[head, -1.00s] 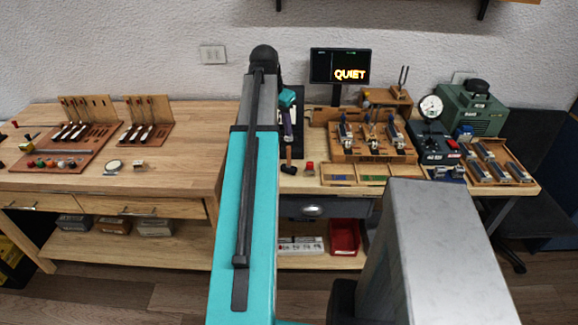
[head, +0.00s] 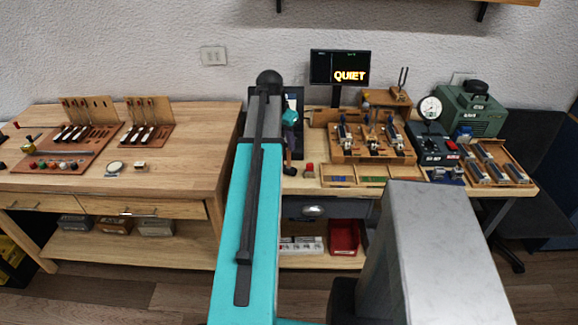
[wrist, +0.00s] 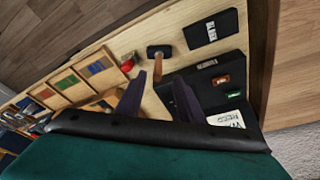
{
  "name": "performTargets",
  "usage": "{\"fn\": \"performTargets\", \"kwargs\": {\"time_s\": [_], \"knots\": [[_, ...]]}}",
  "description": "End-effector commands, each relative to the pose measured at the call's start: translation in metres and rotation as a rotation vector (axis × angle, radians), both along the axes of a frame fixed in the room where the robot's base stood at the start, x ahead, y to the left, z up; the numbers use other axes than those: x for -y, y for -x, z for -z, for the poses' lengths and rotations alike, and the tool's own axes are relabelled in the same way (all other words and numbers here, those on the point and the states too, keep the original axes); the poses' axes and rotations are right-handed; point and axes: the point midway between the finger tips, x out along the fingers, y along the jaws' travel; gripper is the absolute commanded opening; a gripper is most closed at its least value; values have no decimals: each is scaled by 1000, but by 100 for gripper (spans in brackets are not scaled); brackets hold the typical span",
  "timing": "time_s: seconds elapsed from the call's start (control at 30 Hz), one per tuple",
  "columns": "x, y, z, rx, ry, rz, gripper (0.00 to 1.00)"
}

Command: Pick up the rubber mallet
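The rubber mallet shows in the wrist view with a black head (wrist: 160,51) and a wooden handle (wrist: 158,68) that runs back between my fingers. In the wrist view my gripper (wrist: 160,82) is open, with one dark finger on each side of the handle. A gap shows between the fingers and the handle. I cannot tell how far the fingertips are above the bench.
In the wrist view, a small red object (wrist: 127,65) stands left of the mallet, and a black box (wrist: 211,30) and a dark tray (wrist: 215,82) lie to its right. The head view shows a compartment tray (head: 353,181) and an action stand (head: 372,152) on the right.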

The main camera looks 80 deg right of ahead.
Motion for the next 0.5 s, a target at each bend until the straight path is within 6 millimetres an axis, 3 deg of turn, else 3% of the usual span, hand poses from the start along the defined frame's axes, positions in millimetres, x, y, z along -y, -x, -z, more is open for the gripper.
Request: {"fn": "performTargets", "kwargs": {"time_s": [0.2,0.5], "knots": [[4,2,15,0,0,0,34],[5,3,19,0,0,0,34]]}}
